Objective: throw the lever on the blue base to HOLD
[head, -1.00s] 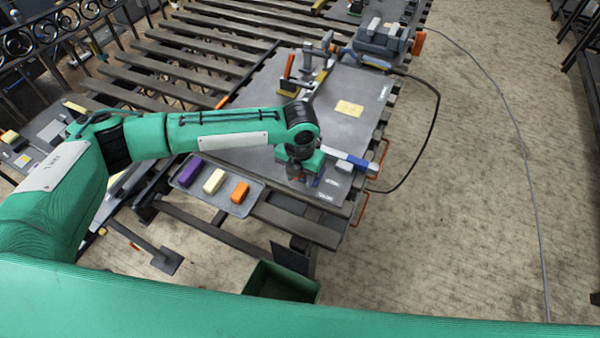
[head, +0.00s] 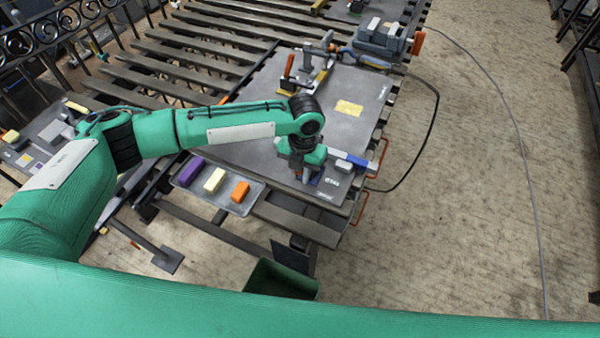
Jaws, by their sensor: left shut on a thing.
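My left gripper (head: 305,172) points down over the near right part of the grey work plate (head: 250,152). It is shut on the lever, which the gripper and wrist almost wholly hide. A small part of the blue base (head: 317,179) shows just right of the fingers. The HOLD mark cannot be made out; small white lettering on the plate beside the base is too small to read. My right gripper is not in view.
A tray (head: 225,207) holds purple, cream and orange blocks. A clamp with an orange handle (head: 288,66) stands farther back. A black cable loops right of the table.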

